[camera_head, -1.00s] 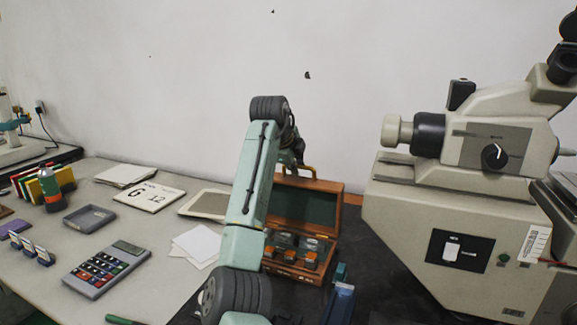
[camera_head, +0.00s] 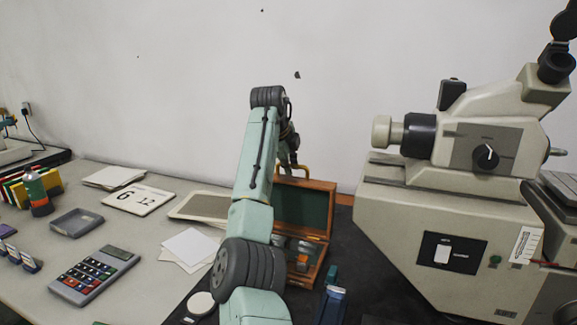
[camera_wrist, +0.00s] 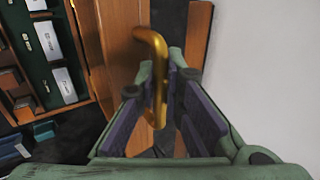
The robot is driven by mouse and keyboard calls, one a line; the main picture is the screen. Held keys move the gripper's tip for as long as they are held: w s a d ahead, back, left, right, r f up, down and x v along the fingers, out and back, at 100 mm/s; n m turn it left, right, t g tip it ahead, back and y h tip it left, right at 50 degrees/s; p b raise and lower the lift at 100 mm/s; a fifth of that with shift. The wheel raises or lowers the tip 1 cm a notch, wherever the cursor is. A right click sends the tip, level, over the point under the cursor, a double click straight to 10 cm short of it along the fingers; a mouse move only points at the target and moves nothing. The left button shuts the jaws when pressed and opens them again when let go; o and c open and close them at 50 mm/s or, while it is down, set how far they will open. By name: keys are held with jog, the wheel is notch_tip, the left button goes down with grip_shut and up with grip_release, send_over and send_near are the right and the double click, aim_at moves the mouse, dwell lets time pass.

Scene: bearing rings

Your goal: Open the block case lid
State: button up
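The wooden block case (camera_head: 313,268) stands on the dark bench top, partly hidden behind my arm. Its lid (camera_head: 326,183) stands raised, about upright, with a green lining facing the camera. A brass handle (camera_head: 306,166) shows at the lid's top edge; it is large in the wrist view (camera_wrist: 152,43). My gripper (camera_wrist: 164,78) has its two fingers apart, one on each side of the handle, with a gap visible beside it. In the head view my gripper (camera_head: 289,148) is at the lid's top, partly hidden by my arm.
A large beige instrument (camera_head: 400,220) stands close on the right. On the left lie a calculator (camera_head: 95,275), a grey tray (camera_head: 77,222), a number card (camera_head: 140,199) and white sheets (camera_head: 188,247). The wall is behind the case.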

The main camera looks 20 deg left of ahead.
jog(key=o, duration=0.5)
jog(key=shift+f, duration=0.15)
jog(key=shift+c, duration=0.2)
jog(key=v, duration=1.2)
